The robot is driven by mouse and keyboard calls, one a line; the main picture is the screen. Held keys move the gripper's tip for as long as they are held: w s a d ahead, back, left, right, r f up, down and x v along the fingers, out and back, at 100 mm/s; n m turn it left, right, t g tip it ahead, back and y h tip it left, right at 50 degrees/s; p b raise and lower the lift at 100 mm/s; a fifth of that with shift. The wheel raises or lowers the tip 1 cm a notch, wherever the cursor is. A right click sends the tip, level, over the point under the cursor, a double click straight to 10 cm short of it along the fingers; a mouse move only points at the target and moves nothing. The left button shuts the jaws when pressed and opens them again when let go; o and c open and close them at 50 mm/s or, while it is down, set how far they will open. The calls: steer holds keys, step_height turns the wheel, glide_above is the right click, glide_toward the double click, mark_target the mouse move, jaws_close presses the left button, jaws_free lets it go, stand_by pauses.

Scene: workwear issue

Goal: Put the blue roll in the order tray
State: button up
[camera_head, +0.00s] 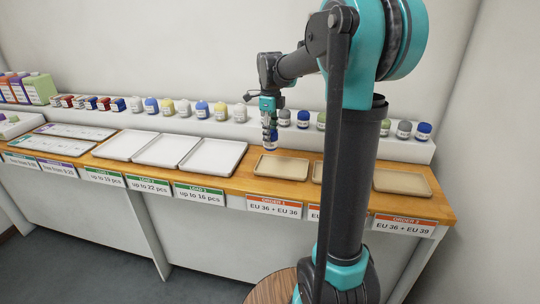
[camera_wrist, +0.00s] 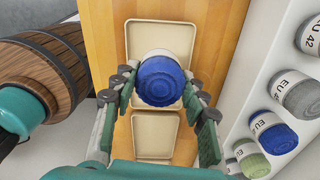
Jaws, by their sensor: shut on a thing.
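My gripper (camera_head: 269,122) is shut on the blue roll (camera_head: 270,140) and holds it above the counter, close to the leftmost order tray (camera_head: 281,177). In the wrist view the blue roll (camera_wrist: 162,84) sits between the two fingers of my gripper (camera_wrist: 162,90), its round blue face toward the camera and a white band at its far side. The beige tray (camera_wrist: 129,35) lies beneath and beyond it and is partly covered by it. The tray looks empty where it shows. How high the roll hangs cannot be told exactly.
Another beige tray (camera_wrist: 153,152) lies beside it, mostly behind my arm in the head view. A third (camera_head: 402,182) is at the right end. White load trays (camera_head: 212,158) lie to the left. A raised shelf (camera_head: 395,150) with several rolls runs along the back.

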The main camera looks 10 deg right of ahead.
step_height(320, 180, down, 8)
steer(key=shift+f, duration=0.1)
stand_by(0.4)
steer(key=o, duration=1.1)
steer(key=shift+o, duration=0.2)
step_height(320, 180, up, 12)
steer(key=shift+r, duration=0.1)
